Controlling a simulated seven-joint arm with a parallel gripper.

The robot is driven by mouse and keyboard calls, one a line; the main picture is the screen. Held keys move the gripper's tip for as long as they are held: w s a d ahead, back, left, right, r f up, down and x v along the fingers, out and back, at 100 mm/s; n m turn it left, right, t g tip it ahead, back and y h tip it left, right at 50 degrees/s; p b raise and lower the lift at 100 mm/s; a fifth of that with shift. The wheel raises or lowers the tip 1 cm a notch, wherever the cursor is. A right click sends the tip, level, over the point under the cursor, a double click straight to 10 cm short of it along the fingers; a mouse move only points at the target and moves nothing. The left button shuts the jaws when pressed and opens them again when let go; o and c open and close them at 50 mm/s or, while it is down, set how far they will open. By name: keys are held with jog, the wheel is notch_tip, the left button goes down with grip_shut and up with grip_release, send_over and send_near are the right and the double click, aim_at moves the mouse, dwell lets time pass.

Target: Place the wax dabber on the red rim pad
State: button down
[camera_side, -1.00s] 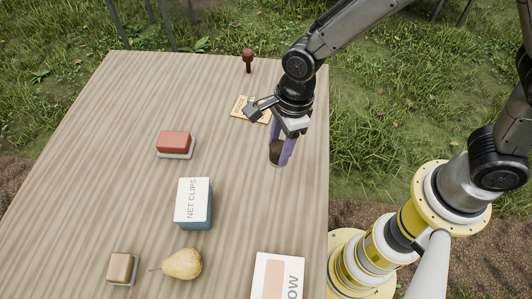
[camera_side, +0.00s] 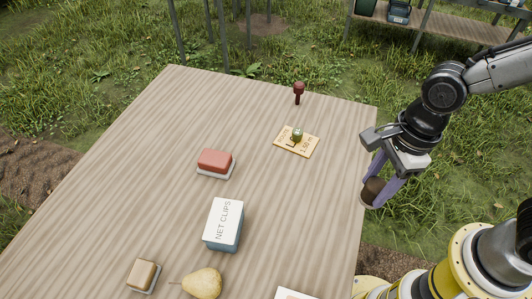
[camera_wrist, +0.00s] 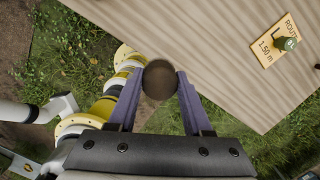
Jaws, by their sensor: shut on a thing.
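My gripper (camera_side: 380,186) is shut on a dark brown round thing with a pale lower edge, which I take for the wax dabber (camera_side: 372,191). They are just off the table's right edge in the side view, and their height is unclear. In the wrist view the wax dabber (camera_wrist: 159,79) shows as a brown disc between the purple fingers of my gripper (camera_wrist: 158,92). The red rim pad (camera_side: 215,160) is a red block on a pale grey base, left of the table's middle and well apart from my gripper. It is not in the wrist view.
A white-topped net clips box (camera_side: 225,220), tan pad (camera_side: 143,274) and pear (camera_side: 203,284) stand nearer the front. A yellow card (camera_side: 297,146) with a small green thing (camera_side: 297,134) and a dark red knobbed stamp (camera_side: 298,92) are toward the back. Bare table (camera_side: 165,190) surrounds the red pad.

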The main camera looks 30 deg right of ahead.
jog(key=w+a+r+m, duration=0.1)
jog(key=w+a+r, duration=0.45)
jog(key=w, duration=0.45)
send_over(221, 161)
jog(key=shift+t, duration=0.3)
jog(key=f, duration=0.7)
jog(key=d+f, duration=0.1)
jog(key=f, duration=0.3)
jog(key=shift+s+f, duration=0.1)
jog(key=shift+f, duration=1.6)
jog(key=shift+f, duration=0.1)
jog(key=shift+c, duration=1.6)
grip_release()
